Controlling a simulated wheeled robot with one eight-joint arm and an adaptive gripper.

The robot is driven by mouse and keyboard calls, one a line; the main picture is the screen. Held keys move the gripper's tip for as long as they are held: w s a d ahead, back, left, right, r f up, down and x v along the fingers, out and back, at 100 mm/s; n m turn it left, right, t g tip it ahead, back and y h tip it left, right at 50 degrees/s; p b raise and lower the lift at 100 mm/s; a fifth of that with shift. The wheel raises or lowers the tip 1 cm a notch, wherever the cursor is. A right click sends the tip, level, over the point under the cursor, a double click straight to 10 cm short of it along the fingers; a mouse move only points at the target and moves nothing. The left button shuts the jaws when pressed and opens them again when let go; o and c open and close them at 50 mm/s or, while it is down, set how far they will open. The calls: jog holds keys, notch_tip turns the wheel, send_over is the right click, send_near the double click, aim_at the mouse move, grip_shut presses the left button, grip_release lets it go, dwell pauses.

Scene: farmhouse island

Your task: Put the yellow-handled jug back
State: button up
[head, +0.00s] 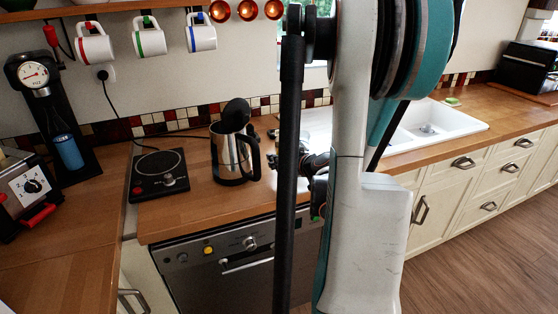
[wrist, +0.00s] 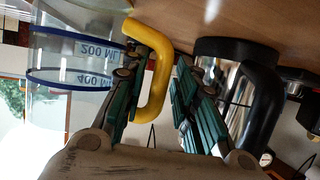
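The yellow-handled jug (wrist: 75,95) shows in the wrist view at the left. It is clear, with blue bands and 200 ML and 400 ML marks. Its yellow handle (wrist: 161,75) lies between the two green-padded fingers of my gripper (wrist: 168,55). The left finger passes through the handle's loop, and the right finger is outside it with a small gap. The gripper looks open around the handle. In the head view my arm hides the jug, and only part of my gripper (head: 316,165) shows beside the black column.
A steel kettle (head: 231,155) with a black handle stands near the hotplate (head: 158,172); it is close right of my fingers in the wrist view (wrist: 240,95). Several mugs (head: 150,40) hang under a shelf. A white sink (head: 430,125) lies to the right.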

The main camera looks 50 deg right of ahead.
jog(key=shift+r, duration=0.1)
jog(key=shift+s+r, duration=0.1)
jog(key=shift+r, duration=0.05)
jog(key=p+v, duration=0.3)
jog(key=v, duration=0.8)
jog(key=shift+s+a+p, duration=0.2)
jog(key=shift+s+p, duration=0.1)
jog(key=shift+s, duration=0.05)
jog(key=shift+r, duration=0.1)
jog(key=o, duration=1.5)
